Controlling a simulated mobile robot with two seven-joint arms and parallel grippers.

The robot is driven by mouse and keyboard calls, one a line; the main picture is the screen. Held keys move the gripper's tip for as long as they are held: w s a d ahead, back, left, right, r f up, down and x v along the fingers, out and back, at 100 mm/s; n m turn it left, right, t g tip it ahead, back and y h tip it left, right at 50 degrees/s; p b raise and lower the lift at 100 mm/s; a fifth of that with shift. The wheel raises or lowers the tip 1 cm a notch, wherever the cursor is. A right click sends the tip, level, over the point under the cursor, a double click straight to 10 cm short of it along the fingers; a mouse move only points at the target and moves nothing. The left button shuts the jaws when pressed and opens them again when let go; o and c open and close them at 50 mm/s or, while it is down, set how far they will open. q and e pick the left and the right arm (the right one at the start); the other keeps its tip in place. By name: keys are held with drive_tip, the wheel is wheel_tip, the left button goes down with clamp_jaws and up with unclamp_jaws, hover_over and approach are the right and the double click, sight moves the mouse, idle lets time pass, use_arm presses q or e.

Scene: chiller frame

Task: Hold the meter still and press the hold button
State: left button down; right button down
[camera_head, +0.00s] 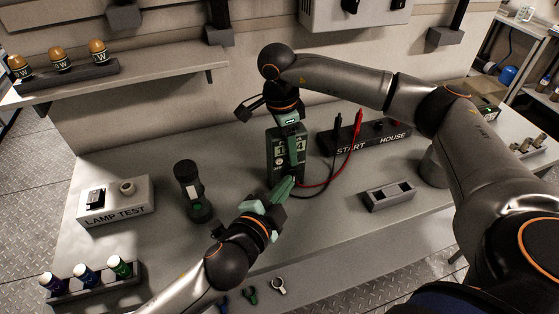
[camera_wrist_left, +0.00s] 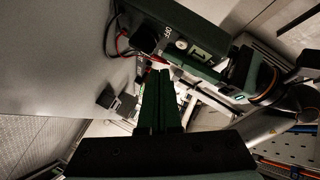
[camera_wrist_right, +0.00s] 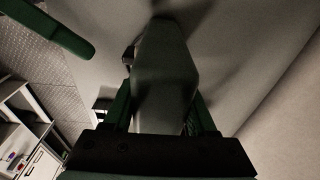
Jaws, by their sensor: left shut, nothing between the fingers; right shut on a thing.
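The meter (camera_head: 274,150), a dark box with a light display, stands upright on the bench. My right gripper (camera_head: 289,118) is shut on its top from above; the right wrist view shows the meter's body (camera_wrist_right: 165,85) between the fingers. My left gripper (camera_head: 287,184) is shut and empty, its green fingertips just in front of the meter's lower front. In the left wrist view the closed fingers (camera_wrist_left: 162,85) point past the meter (camera_wrist_left: 195,28), whose face carries a small round pale spot. Whether the fingertips touch the meter, and which spot is the hold button, I cannot tell.
Red and black leads run from the meter to a dark START HOUSE block (camera_head: 365,140). A dark torch-like cylinder (camera_head: 191,190) and a LAMP TEST box (camera_head: 115,205) stand to the left. A grey slotted block (camera_head: 388,195) lies to the right. Bare bench lies between them.

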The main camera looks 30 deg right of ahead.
use_arm(q)
drive_tip(key=shift+w+d, duration=0.2)
drive_tip(key=shift+w, duration=0.5)
drive_tip(key=shift+w+d, duration=0.15)
drive_tip(key=shift+w, duration=0.5)
drive_tip(key=shift+w, duration=0.1)
idle(1.0)
drive_tip(key=shift+w+d, duration=0.1)
drive_tip(key=shift+w, duration=0.2)
drive_tip(key=shift+w+d, duration=0.1)
drive_tip(key=shift+w, duration=0.3)
idle(0.7)
drive_tip(key=shift+s, duration=0.1)
drive_tip(key=shift+s+a, duration=0.25)
drive_tip(key=shift+s, duration=0.45)
drive_tip(key=shift+s+a, duration=0.2)
drive_tip(key=shift+s, duration=0.6)
drive_tip(key=shift+s+a, duration=0.2)
drive_tip(key=shift+s, duration=0.65)
drive_tip(key=shift+s+a, duration=0.2)
drive_tip(key=shift+s, duration=0.6)
